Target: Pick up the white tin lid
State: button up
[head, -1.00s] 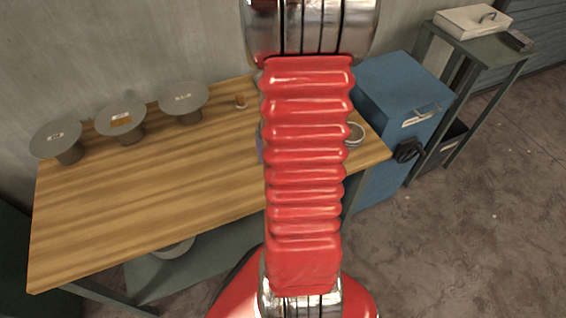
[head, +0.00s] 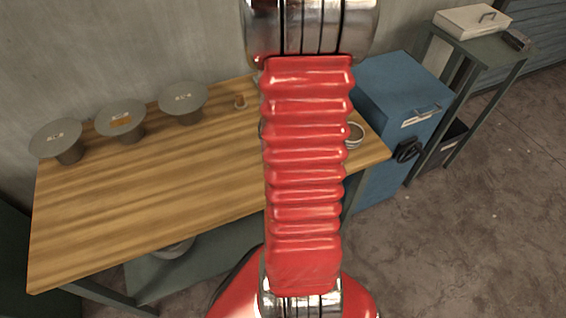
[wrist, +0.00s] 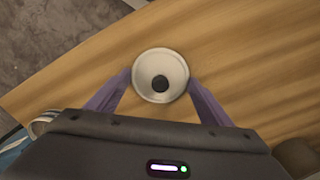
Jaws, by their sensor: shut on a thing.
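A round white lid (wrist: 148,64) with a dark knob (wrist: 160,84) at its centre shows in the wrist view. My gripper (wrist: 161,80) has its two purple fingers against opposite sides of the lid and is shut on it. The wooden tabletop is below the lid; I cannot tell whether the lid touches it or hangs a little above. In the head view my own red arm hides the gripper and the lid.
Three grey discs on short posts (head: 56,138) (head: 120,117) (head: 183,96) stand along the back of the wooden table (head: 150,200). Pale stacked dishes (head: 355,136) sit at the right end, beside a blue cabinet (head: 400,95).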

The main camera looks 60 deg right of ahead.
jog(key=shift+c, duration=0.9)
jog(key=shift+r, duration=0.1)
notch_tip(320, 180, up, 10)
jog(key=shift+f, duration=0.1)
jog(key=shift+w, duration=0.15)
jog(key=w+a+n, duration=0.3)
jog(key=w+a, duration=0.3)
jog(key=w, duration=0.3)
jog(key=w+a+n, duration=0.4)
jog(key=w+a, duration=0.2)
jog(key=w, duration=0.3)
jog(key=w+a+f+n, duration=0.1)
jog(key=w+a+n, duration=0.2)
jog(key=a, duration=0.6)
jog(key=w+a+f+n, duration=0.1)
jog(key=w+a+n, duration=0.1)
jog(key=w+a, duration=0.6)
jog(key=shift+w+a+n, duration=0.15)
jog(key=shift+a+n, duration=0.25)
jog(key=shift+a, duration=0.85)
